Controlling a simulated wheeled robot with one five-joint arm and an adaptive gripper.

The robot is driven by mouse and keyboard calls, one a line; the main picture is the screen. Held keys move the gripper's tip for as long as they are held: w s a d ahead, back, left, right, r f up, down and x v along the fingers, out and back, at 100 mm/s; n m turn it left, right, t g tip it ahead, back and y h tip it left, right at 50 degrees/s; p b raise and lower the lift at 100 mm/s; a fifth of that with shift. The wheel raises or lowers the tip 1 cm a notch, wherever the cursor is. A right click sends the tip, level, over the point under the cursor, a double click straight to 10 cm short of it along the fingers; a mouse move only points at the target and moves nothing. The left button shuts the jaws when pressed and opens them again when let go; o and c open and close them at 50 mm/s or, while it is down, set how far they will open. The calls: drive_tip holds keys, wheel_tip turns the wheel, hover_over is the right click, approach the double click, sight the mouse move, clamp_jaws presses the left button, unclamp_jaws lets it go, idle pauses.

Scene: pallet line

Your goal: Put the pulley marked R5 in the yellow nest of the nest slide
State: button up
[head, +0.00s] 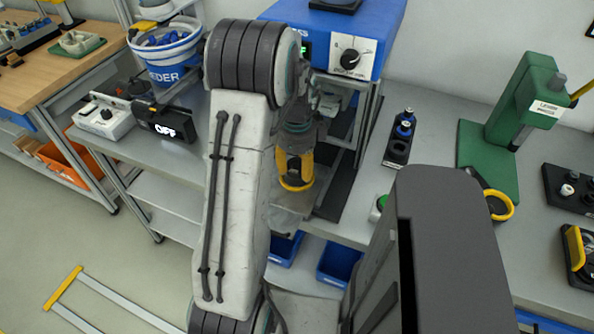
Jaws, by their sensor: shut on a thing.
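My gripper (297,170) points down past my forearm, in front of the blue machine. A yellow, rounded shape with a dark middle shows at its lower end. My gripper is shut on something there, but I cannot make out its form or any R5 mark. I cannot tell whether the yellow belongs to the fingers or to something beyond them. I cannot identify the nest slide or its yellow nest. My arm hides part of that area.
A blue machine (375,30) with a dial stands behind my gripper. A black rack (399,140) and a green press (488,150) stand at right. Blue bins (338,262) sit below the bench.

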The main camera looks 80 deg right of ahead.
sight(297, 166)
drive_tip(key=shift+f, duration=1)
drive_tip(key=shift+f, duration=0.2)
drive_tip(key=o, duration=1.2)
drive_tip(key=shift+r, duration=0.1)
drive_tip(key=shift+r, duration=0.5)
wheel_tip(297, 166, up, 11)
drive_tip(key=shift+r, duration=0.15)
